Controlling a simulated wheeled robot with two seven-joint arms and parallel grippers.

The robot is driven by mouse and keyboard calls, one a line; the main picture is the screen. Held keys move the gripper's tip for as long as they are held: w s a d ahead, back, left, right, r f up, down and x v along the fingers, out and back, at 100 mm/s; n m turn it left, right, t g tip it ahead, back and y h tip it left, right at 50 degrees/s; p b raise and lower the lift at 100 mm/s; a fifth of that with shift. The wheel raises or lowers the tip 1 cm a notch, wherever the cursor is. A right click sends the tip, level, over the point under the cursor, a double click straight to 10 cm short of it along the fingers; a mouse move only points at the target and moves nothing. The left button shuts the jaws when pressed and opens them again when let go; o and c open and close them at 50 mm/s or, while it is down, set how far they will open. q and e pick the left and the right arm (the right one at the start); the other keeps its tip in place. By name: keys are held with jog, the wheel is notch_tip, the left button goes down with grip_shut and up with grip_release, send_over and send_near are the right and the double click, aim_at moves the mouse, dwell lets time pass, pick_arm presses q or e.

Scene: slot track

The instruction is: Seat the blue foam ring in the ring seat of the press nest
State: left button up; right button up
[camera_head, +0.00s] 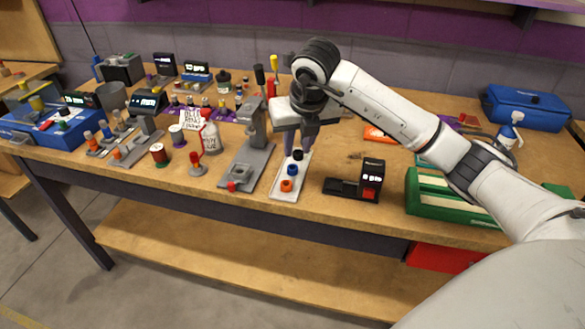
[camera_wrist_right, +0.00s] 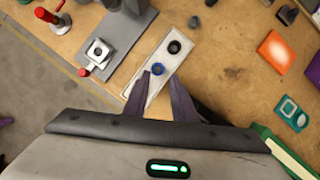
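The blue foam ring (camera_head: 292,170) lies on a pale narrow tray (camera_head: 277,195), between a black ring (camera_head: 298,155) and an orange ring (camera_head: 286,185). In the right wrist view the blue ring (camera_wrist_right: 158,70) shows just beyond my fingertips. My right gripper (camera_head: 298,146) is open above the tray, its two fingers (camera_wrist_right: 160,80) apart with nothing visibly held. The press nest (camera_head: 240,172) is on the grey press base left of the tray. Its square seat (camera_wrist_right: 97,52) looks empty in the right wrist view. The orange ring is hidden there. My left gripper is not in view.
The press column (camera_head: 256,125) stands behind the nest, and a red knob (camera_head: 231,187) is at its front. A black device with a red button (camera_head: 369,182) is right of the tray. A green case (camera_head: 450,198) is farther right. Bare tabletop lies between tray and device.

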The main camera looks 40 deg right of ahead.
aim_at(293, 174)
jog(key=x, duration=0.4)
jog(key=p+x, duration=0.1)
jog(key=x, duration=0.2)
jog(key=shift+a+f, duration=0.2)
jog(key=shift+f, duration=0.25)
grip_shut()
notch_tip(293, 174, up, 10)
jog(key=s+a+f+m+g, duration=0.1)
jog(key=s+a+m+g, duration=0.2)
jog(key=m, duration=0.7)
jog(key=s+a+f+m+g+y, duration=0.1)
jog(key=s+a+m+g, duration=0.2)
jog(key=s+a+m, duration=0.4)
jog(key=s+a+f+m+g, duration=0.1)
jog(key=s+a+m+g, duration=0.1)
jog(key=s+a+m, duration=0.3)
jog(key=s+m+b, duration=0.1)
jog(key=s+m, duration=0.3)
jog(key=m, duration=0.5)
jog(key=shift+s+m+g+y, duration=0.2)
jog(key=shift+m+g+y, duration=0.1)
jog(key=shift+m+g, duration=0.1)
